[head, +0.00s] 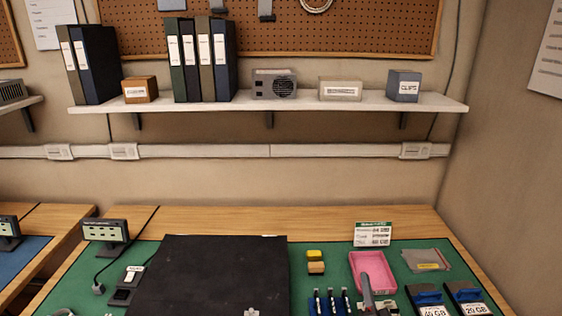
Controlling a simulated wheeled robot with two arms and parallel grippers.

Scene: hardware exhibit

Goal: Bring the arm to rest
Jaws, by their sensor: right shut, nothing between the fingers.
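My right gripper (368,294) shows only in part at the bottom edge of the head view, right of the middle. Its grey tip lies in front of the pink tray (372,259) in the picture. It is shut and empty. The rest of my right arm is below the frame. My left gripper is not in view.
A workbench with a green mat (325,245) holds a large black case (212,275), small yellow blocks (315,262), blue-and-black items (330,301) and labelled drives (428,298). A display (104,230) stands left. A wall shelf (270,103) carries binders and boxes.

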